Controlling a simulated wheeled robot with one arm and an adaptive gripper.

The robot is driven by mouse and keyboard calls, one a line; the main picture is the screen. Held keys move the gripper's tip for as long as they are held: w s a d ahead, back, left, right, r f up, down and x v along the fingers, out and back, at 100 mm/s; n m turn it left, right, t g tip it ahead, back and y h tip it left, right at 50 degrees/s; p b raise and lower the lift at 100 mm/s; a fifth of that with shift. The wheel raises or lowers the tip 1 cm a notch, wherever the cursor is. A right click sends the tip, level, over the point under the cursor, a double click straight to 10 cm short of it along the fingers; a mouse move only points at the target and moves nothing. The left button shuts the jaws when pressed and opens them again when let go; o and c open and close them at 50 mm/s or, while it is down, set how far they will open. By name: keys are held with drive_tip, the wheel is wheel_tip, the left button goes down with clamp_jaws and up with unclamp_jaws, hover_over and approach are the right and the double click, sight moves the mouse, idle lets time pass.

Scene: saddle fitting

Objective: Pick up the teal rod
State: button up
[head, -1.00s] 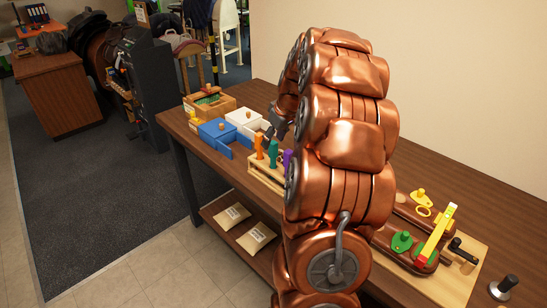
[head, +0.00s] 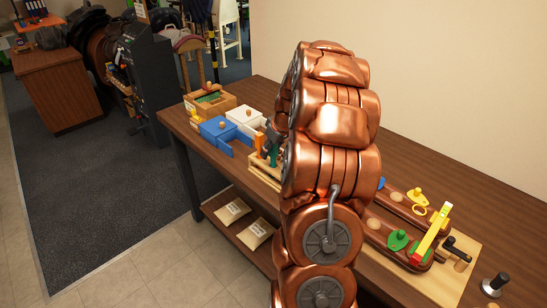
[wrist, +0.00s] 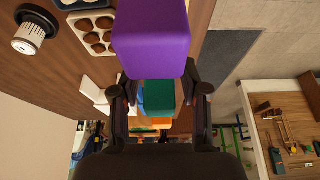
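The teal rod (head: 274,157) stands in a light wooden rack (head: 262,174), just right of the orange rod (head: 260,141). In the wrist view the teal rod (wrist: 159,96) shows between the two fingers of my gripper (wrist: 159,74), with gaps on both sides. My gripper is open, and at the rods in the head view (head: 270,136). The orange rod (wrist: 155,122) lies beyond the teal one in the wrist view. The purple rod (wrist: 152,38) looms large at the top of that view, nearer the camera. My arm hides it in the head view.
A blue box (head: 215,130) and a white box (head: 245,118) stand left of the rack. A wooden board (head: 455,285) with coloured knobbed pieces and a yellow bar (head: 432,233) lies to the right. The table's back right is clear.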

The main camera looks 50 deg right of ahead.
clamp_jaws()
idle(0.3)
drive_tip(key=shift+w+d+r+b, duration=0.1)
drive_tip(key=shift+r+b, duration=0.2)
drive_tip(key=shift+r, duration=0.25)
wheel_tip(320, 180, up, 9)
drive_tip(key=b, duration=0.2)
drive_tip(key=shift+b, duration=0.35)
drive_tip(key=shift+c, duration=2.1)
unclamp_jaws()
clamp_jaws()
